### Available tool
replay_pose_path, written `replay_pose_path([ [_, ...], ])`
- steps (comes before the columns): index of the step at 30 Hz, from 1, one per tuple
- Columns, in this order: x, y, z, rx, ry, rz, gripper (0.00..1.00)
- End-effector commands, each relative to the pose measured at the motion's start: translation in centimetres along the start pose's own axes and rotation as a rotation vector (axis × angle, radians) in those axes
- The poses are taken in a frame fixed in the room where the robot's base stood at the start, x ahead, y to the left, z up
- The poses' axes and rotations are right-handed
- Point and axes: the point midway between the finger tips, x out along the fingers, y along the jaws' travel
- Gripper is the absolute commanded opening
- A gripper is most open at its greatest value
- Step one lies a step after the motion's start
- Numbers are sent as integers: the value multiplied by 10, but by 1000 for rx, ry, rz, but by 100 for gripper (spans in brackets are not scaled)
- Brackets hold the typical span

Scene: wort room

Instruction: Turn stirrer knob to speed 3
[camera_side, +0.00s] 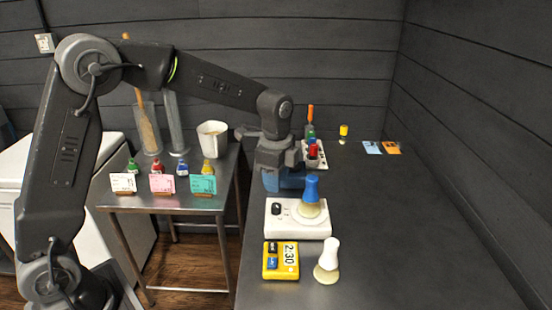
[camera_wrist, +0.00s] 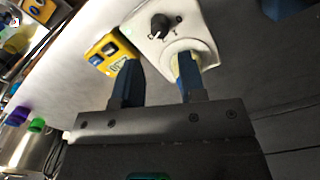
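The stirrer is a white box (camera_side: 285,231) on the dark bench in the side view; its top also shows in the wrist view (camera_wrist: 207,18). Its black knob (camera_side: 276,209) is on the left of the top, and also shows in the wrist view (camera_wrist: 159,25). Speed marks are too small to read.
A yellow timer (camera_side: 270,272) reading 2:30 and a white-topped flask (camera_side: 327,262) stand in front of the stirrer. A rack with small bottles (camera_side: 318,158) stands behind. A steel side table (camera_side: 160,203) holds cards and bottles on the left. The bench's right side is clear.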

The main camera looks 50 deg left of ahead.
Motion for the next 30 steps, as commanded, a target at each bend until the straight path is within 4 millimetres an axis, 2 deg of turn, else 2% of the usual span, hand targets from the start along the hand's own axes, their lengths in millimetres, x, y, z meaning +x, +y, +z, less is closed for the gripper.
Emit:
replay_pose_path([
  [3, -25, 0, 0, 0, 2, -4, 38],
  [9, -51, 0, 0, 0, 0, -1, 38],
  [14, -58, 0, 0, 0, 0, 0, 38],
  [23, -59, 0, 0, -2, 0, 0, 38],
  [26, -65, 6, 3, -33, 6, -15, 38],
  [30, -88, 33, 16, -172, 36, -69, 38],
])
